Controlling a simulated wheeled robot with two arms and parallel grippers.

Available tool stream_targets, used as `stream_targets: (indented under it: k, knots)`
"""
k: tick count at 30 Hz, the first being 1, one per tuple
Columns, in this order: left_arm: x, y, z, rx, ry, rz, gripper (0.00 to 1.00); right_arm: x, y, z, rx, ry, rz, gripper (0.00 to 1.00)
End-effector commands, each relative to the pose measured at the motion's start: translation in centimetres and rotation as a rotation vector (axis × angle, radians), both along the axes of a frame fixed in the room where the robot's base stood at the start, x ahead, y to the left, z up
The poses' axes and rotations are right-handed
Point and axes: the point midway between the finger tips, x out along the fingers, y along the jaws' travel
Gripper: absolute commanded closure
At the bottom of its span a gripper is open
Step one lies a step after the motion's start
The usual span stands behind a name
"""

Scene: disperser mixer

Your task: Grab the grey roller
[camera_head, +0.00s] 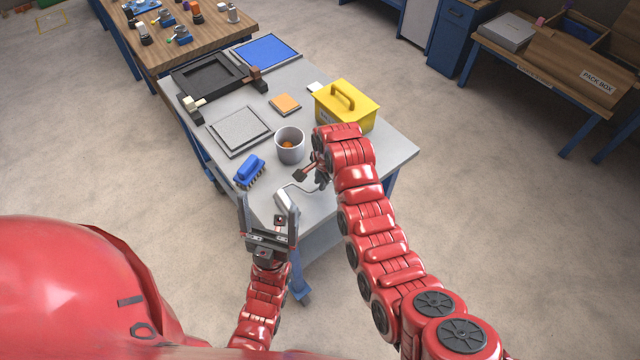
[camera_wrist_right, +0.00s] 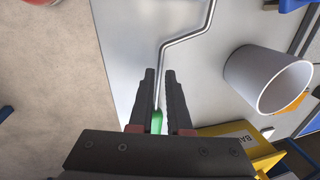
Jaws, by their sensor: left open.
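The grey roller (camera_head: 287,201) has a light grey head near the front edge of the grey table, with a bent metal wire running right towards my right gripper (camera_head: 322,179). In the right wrist view, the wire (camera_wrist_right: 186,39) leads down to a green handle (camera_wrist_right: 156,122) between the close-set fingers of my right gripper (camera_wrist_right: 160,72). They appear shut on this handle; its far end is hidden. My left gripper (camera_head: 267,205) is open and empty, at the table's front edge, with its right finger beside the roller head.
A grey square panel (camera_head: 239,131), a black tray (camera_head: 207,76) and a blue pad (camera_head: 265,50) lie farther back.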

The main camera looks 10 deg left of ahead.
Motion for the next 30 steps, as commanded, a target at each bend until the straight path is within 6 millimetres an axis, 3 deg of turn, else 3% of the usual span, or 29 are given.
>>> stream_targets:
  k: [2,9,18,22,30]
  knots:
    - [0.0,0.0,1.0,0.0,0.0,0.0,0.08,0.1,0.0,-0.5,-0.004,0.006,0.0,0.84]
    - [0.0,0.0,1.4,0.0,0.0,0.0,0.08,0.5,0.3,-2.5,-0.002,0.001,0.0,0.84]
    - [0.0,0.0,1.4,0.0,0.0,0.0,0.08,0.5,0.4,-2.9,-0.002,0.001,0.0,0.84]
    - [0.0,0.0,1.4,0.0,0.0,0.0,0.08,0.5,0.4,-2.9,-0.002,0.001,0.0,1.0]
    - [0.0,0.0,1.4,0.0,0.0,0.0,0.08,0.5,0.4,-2.9,-0.001,0.0,0.0,1.0]
